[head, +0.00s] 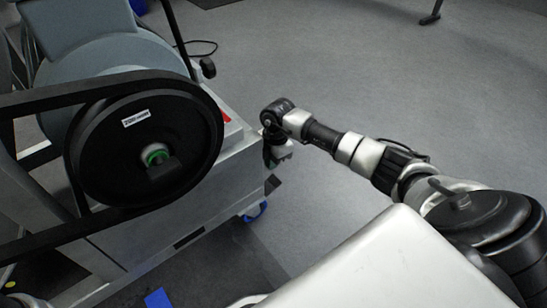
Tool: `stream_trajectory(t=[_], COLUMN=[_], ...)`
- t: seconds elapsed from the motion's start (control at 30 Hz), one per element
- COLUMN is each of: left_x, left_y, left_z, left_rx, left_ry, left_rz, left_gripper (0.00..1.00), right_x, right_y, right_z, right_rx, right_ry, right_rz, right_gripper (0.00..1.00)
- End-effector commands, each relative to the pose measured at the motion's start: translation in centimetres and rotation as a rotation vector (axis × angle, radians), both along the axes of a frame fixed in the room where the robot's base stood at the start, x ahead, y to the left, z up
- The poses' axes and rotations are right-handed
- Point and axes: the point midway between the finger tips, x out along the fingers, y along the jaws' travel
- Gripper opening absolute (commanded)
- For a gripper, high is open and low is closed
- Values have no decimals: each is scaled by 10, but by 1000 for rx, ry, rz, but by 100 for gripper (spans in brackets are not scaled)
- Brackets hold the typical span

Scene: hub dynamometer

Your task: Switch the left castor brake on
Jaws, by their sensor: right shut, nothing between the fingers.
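The dynamometer cart (215,180) is a light grey metal frame at the left, carrying a large black belt pulley. A castor with a blue part (257,212) shows low at the cart's right corner. I cannot tell the position of any brake lever on it. A flat blue patch (158,298) shows at the bottom edge; I cannot tell what it is. My right gripper (277,162) points down just right of the cart's corner, above the blue castor. It is shut and empty, and looks apart from the castor. My left gripper is not in view.
The pulley (150,150) with its black belt overhangs the cart's near side. A cable with a black plug (208,68) hangs behind the cart. Grey floor (370,60) to the right and behind is open, with a dark stand foot (430,19) at the far top.

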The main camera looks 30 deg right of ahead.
Motion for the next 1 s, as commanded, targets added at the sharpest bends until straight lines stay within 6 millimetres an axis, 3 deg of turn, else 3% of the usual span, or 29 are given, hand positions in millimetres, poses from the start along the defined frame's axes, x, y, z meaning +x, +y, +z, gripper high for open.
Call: stream_trajectory(t=[0.03, 0.1, 0.33, 0.57, 1.0], left_x=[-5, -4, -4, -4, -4], left_y=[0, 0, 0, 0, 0], left_z=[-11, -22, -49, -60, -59], left_rx=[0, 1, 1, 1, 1], left_ry=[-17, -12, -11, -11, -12], left_rz=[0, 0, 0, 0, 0], left_gripper=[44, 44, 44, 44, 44], right_x=[-1, -1, 0, 1, 1], right_y=[2, 3, -4, -10, -10], right_z=[-19, -33, -62, -71, -71], right_rx=[1, 1, -1, 0, 1], right_ry=[2, 2, 1, 1, 1], right_rz=[0, 0, 0, 0, 0], right_gripper=[0, 0, 0, 0, 0])
